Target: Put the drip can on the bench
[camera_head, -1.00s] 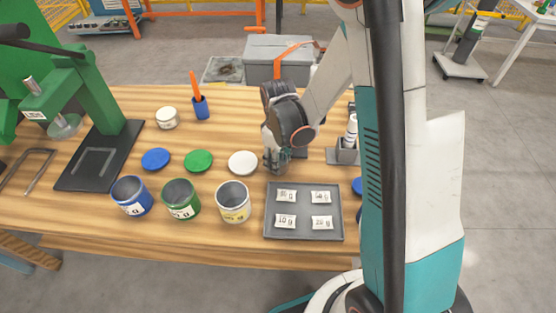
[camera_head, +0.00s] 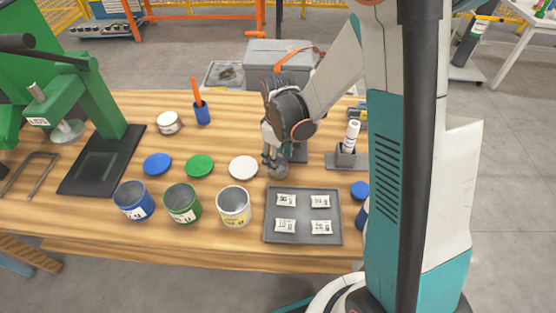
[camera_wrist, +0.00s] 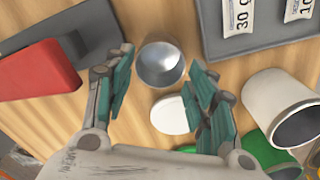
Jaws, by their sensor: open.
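A small grey metal can, which looks like the drip can (camera_head: 278,170), stands on the wooden bench (camera_head: 100,212), between the white lid and the grey tray. In the wrist view the can (camera_wrist: 160,66) shows its open round mouth and looks empty. My gripper (camera_head: 271,158) is just above and beside the can in the head view. In the wrist view my gripper (camera_wrist: 158,72) has its fingers wide apart, with the can between and beyond their tips. I cannot tell whether a finger touches it.
A grey tray (camera_head: 270,228) with labelled packets is to the right. Blue (camera_head: 134,201), green (camera_head: 183,203) and white (camera_head: 234,206) cans stand in front of lids. A red block (camera_wrist: 38,72) is near my left finger. A green press stands at the left.

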